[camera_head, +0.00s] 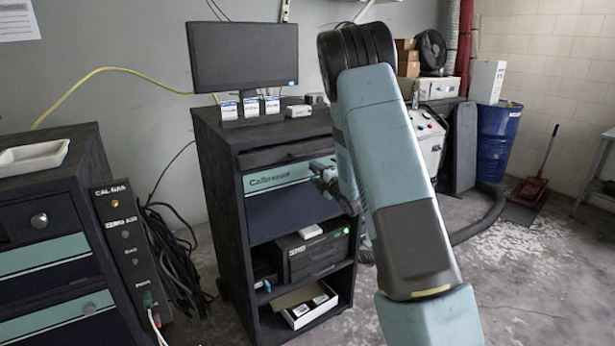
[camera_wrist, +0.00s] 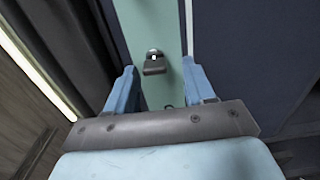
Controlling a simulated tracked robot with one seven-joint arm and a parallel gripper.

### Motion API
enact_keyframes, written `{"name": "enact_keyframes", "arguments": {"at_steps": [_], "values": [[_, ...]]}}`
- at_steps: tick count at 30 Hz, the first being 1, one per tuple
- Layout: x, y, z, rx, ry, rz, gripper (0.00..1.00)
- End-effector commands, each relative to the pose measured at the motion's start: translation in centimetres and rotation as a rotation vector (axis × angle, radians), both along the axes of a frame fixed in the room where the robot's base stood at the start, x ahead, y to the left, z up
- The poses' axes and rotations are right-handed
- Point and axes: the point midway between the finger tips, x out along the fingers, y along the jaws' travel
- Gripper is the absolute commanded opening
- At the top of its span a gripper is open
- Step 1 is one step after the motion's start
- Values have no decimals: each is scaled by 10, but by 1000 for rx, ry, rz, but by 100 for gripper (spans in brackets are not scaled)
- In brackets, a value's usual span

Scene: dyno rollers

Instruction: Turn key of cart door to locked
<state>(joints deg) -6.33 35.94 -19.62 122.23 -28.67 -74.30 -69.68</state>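The cart door (camera_head: 290,213) is a dark navy panel with a teal strip marked with lettering, on the black cart under the monitor. It appears closed. In the wrist view its teal strip (camera_wrist: 148,22) runs up the picture. A small silver lock with a dark key (camera_wrist: 154,68) sits on that strip. My gripper (camera_wrist: 158,66) is open, with one blue finger on each side of the key and gaps between. In the head view my gripper (camera_head: 323,170) is at the right end of the teal strip, partly behind my arm. The key is hidden there.
A drawer (camera_head: 285,152) is above the door. Open shelves below hold a dark device (camera_head: 312,255) and a white box (camera_head: 305,304). The monitor (camera_head: 243,55) stands on top. A second cabinet (camera_head: 50,240) is at the left.

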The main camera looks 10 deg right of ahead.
Motion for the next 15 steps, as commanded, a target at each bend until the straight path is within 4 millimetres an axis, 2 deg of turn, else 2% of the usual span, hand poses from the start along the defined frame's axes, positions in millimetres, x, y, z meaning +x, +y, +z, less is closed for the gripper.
{"name": "enact_keyframes", "arguments": {"at_steps": [8, 11, 15], "values": [[-1, -3, 2, 0, -3, -4, 53], [-8, -6, 2, 0, -3, -5, 53], [-29, -12, 2, 1, -2, -7, 53]]}}
